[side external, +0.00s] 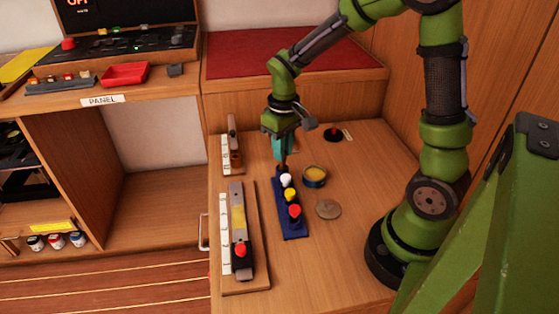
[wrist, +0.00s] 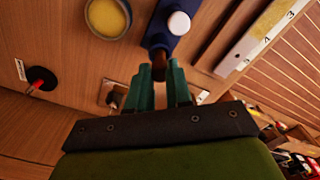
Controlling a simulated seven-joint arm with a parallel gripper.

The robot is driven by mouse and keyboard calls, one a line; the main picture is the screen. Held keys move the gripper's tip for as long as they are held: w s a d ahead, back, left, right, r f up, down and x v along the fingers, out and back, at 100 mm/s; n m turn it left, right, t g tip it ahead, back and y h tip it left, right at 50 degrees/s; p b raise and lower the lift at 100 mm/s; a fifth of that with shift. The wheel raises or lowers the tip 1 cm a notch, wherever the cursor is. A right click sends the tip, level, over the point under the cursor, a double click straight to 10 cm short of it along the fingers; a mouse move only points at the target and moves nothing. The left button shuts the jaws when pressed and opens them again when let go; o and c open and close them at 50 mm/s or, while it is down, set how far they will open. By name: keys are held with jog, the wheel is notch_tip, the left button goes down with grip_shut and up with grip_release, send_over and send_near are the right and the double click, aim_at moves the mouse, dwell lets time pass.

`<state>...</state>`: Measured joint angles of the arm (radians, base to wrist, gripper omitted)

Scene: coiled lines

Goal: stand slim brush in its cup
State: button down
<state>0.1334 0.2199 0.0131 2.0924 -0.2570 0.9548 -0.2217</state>
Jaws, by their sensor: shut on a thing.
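My gripper (side external: 281,150) has its teal fingers closed around a slim dark brown piece (side external: 283,167), held above the far end of the blue block. In the wrist view, my gripper (wrist: 160,85) shows the brown tip (wrist: 159,68) between its fingertips. It may be the slim brush; most of it is hidden. The blue block (side external: 294,227) carries white, yellow and red round tops in a row; the white top (wrist: 178,23) is near the brown tip. I cannot tell whether the tip touches the block. A round tin (side external: 314,184) with yellow inside stands right of the block; no other cup is clear.
A grey disc (side external: 328,209) lies right of the block. A black disc with a red knob (side external: 333,134) is behind. A wooden board with a white scale (side external: 225,235) lies left; a smaller similar one (side external: 226,153) stands behind it.

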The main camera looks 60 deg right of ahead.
jog(key=shift+f, duration=0.25)
jog(key=c, duration=1)
grip_release()
jog(key=shift+o, duration=0.2)
jog(key=shift+r, duration=2.95)
notch_tip(320, 180, up, 17)
jog(key=shift+s, duration=0.1)
